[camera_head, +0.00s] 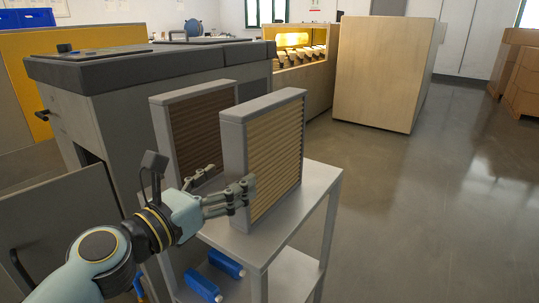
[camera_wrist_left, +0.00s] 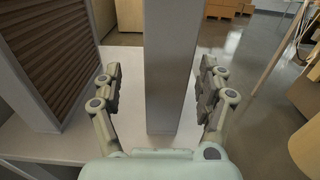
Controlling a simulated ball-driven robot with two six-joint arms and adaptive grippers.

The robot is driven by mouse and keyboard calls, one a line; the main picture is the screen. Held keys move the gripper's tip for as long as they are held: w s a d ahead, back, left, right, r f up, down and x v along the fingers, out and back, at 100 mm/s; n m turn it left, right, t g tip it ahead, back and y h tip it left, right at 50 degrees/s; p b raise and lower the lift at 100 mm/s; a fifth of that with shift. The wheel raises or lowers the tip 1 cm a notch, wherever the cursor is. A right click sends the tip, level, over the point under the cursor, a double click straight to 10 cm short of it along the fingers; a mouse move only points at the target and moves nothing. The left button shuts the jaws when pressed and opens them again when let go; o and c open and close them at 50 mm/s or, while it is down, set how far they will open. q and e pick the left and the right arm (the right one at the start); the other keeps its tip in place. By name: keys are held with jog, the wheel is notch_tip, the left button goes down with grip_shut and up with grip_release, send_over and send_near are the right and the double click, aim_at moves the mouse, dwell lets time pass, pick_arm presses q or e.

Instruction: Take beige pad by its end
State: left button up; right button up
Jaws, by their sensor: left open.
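The beige pad (camera_head: 273,155) is a pleated panel in a grey frame, standing upright on the small light-grey table (camera_head: 312,182). My left gripper (camera_head: 243,190) is open at the pad's near end, low down. In the left wrist view the pad's narrow grey end (camera_wrist_left: 170,70) stands between the two spread fingers of the gripper (camera_wrist_left: 160,90), with a gap visible on each side. The pad's pleated face is hidden in that view. My right gripper is not in view.
A brown pleated pad (camera_head: 203,125) stands to the left, and also shows in the wrist view (camera_wrist_left: 48,50). Blue bottles (camera_head: 226,263) lie on the lower shelf. A grey machine (camera_head: 130,110) stands left; wooden cabinets (camera_head: 380,78) behind.

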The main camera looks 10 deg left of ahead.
aim_at(270, 156)
pick_arm(q)
jog(key=x, duration=0.5)
jog(key=f+x, duration=0.1)
jog(key=x, duration=0.1)
jog(key=shift+d+b, duration=0.35)
jog(key=shift+d, duration=0.1)
jog(key=shift+r, duration=0.1)
jog(key=c, duration=1.5)
